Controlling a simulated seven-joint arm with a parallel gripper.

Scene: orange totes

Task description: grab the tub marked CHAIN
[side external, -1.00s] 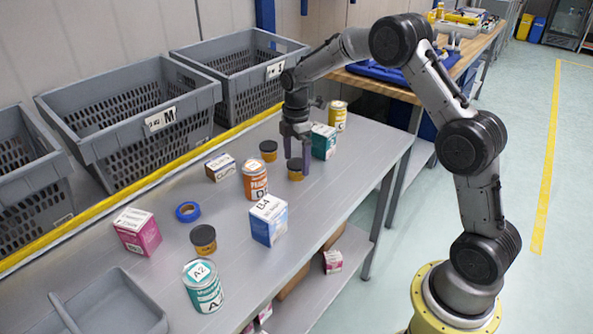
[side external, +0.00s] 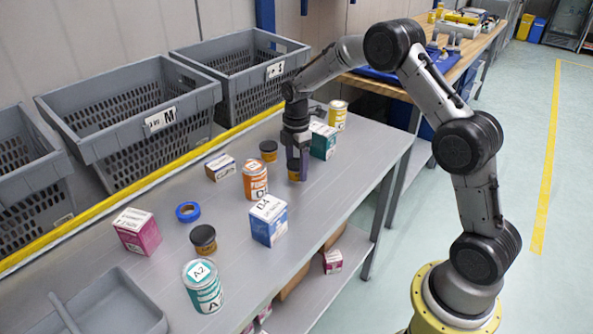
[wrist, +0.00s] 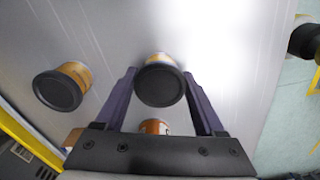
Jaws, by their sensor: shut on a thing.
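My gripper (side external: 298,166) is shut on a small tub (side external: 293,175) with a black lid and yellow-orange side, on the grey table. In the wrist view the same tub (wrist: 160,84) sits between the two dark purple fingers of my gripper (wrist: 160,95). A second black-lidded tub (side external: 268,150) stands just behind it; in the wrist view a like tub (wrist: 62,88) is to the left. A third such tub (side external: 203,238) stands nearer the front. I cannot read any CHAIN marking on the tubs.
Near my gripper stand an orange can (side external: 255,180), a teal box (side external: 322,140), a yellow can (side external: 338,114) and a blue-white box (side external: 268,220). Grey crates (side external: 130,125) line the back beyond the yellow edge strip. Blue tape (side external: 188,211) lies in the middle.

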